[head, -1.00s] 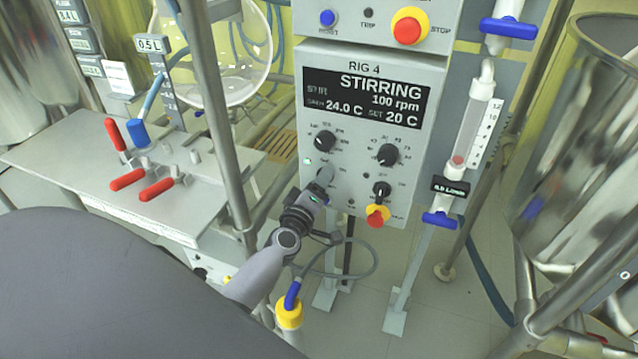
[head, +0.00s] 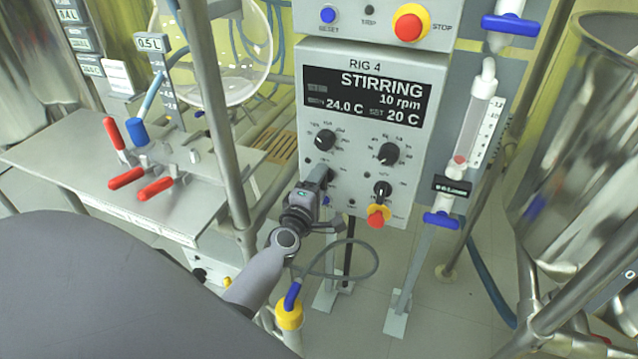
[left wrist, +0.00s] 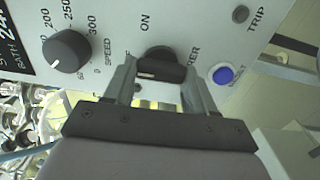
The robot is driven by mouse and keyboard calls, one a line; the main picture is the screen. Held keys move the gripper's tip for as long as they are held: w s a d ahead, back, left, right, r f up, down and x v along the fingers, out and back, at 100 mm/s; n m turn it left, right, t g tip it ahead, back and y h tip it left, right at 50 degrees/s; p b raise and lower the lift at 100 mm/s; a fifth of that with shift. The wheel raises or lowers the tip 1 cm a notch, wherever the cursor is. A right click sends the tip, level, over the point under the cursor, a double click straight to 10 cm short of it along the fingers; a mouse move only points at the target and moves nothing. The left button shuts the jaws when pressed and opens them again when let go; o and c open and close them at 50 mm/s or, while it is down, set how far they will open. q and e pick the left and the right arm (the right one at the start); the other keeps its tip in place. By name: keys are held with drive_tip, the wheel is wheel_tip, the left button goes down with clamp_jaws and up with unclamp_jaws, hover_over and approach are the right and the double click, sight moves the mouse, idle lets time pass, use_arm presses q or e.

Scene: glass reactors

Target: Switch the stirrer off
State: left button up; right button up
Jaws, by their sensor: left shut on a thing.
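The grey panel of Rig 4 (head: 425,150) stands in front of me. Its display (head: 368,97) reads STIRRING, 10 rpm, 24.0 C and set 20 C. My left gripper (head: 323,176) reaches the panel's lower left, below the speed knob (head: 325,140). In the left wrist view, the gripper (left wrist: 160,78) is shut on the black stirrer knob (left wrist: 158,60), one finger on each side. The knob's white mark points left in that view. An ON label shows above it; the lettering to its left is mostly hidden. My right gripper is not in view.
The speed knob (left wrist: 67,52) and a blue button (left wrist: 222,76) sit either side of the gripped knob in the left wrist view. Left stands a bench (head: 60,160) with red-handled clamps behind a metal post (head: 230,160).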

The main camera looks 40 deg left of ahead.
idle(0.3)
use_arm(q)
drive_tip(key=o, duration=1)
drive_tip(key=shift+o, duration=0.2)
drive_tip(key=shift+s, duration=0.1)
drive_tip(key=v, duration=0.7)
drive_tip(key=shift+p, duration=0.3)
drive_tip(key=s+d+f+m+g+h+p, duration=0.2)
drive_tip(key=s+d+m, duration=0.4)
drive_tip(key=s+m, duration=0.3)
drive_tip(key=s+d+f+m+g+h+p, duration=0.2)
drive_tip(key=s+d+m+g+h+p, duration=0.2)
drive_tip(key=s+m, duration=0.6)
drive_tip(key=d+m+g+p, duration=0.1)
drive_tip(key=d+m+p, duration=0.1)
drive_tip(key=d+m, duration=0.1)
drive_tip(key=shift+f+m+h+p, duration=0.15)
drive_tip(key=shift+m+h+p, duration=0.2)
drive_tip(key=shift+m, duration=0.25)
